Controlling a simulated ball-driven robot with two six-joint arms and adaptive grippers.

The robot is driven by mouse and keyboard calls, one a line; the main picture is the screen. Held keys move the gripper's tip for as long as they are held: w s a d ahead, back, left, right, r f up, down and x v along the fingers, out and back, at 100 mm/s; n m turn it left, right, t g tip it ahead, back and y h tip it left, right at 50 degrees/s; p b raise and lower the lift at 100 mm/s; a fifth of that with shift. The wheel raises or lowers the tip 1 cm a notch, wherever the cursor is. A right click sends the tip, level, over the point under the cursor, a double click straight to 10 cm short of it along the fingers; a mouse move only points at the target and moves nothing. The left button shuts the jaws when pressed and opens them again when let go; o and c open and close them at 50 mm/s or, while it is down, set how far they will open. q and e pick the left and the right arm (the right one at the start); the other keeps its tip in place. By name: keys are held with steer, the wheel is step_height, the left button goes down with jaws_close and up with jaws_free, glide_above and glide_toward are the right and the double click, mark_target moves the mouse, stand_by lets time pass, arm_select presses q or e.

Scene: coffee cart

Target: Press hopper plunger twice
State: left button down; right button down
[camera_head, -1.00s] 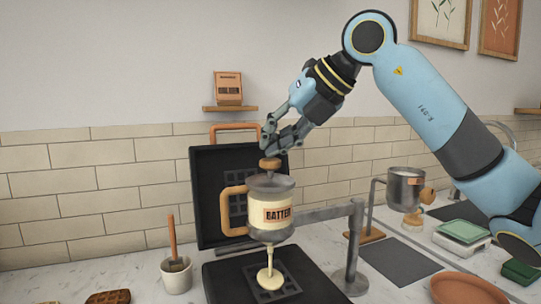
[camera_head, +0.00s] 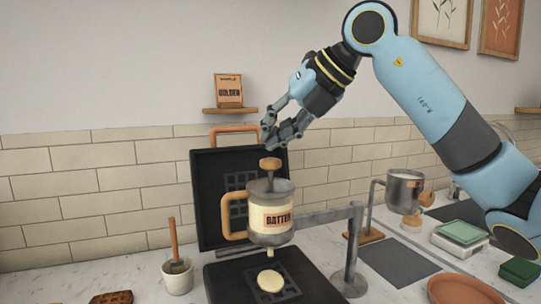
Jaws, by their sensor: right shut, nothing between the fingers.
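The batter hopper (camera_head: 270,218) is a cream vessel with a grey lid, a "BATTER" label and a wooden side handle. It hangs on a grey arm over the open waffle iron (camera_head: 222,283). Its plunger (camera_head: 270,164) has a wooden knob and stands raised above the lid on a dark stem. My right gripper (camera_head: 268,147) is shut and empty just above the knob; contact cannot be told. A round pale batter blob (camera_head: 270,280) lies on the lower plate. My left gripper is not in view.
The iron's upright lid (camera_head: 209,167) stands behind the hopper. A grey post (camera_head: 352,245) carries the hopper arm at its right. A white cup with a wooden-handled tool (camera_head: 177,275) stands left. A metal pot (camera_head: 403,190) and a terracotta plate (camera_head: 465,290) are at right.

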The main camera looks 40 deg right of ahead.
mark_target(273, 158)
step_height(273, 158, up, 5)
steer(key=p, duration=0.4)
stand_by(0.5)
steer(key=shift+n, duration=0.3)
stand_by(1.4)
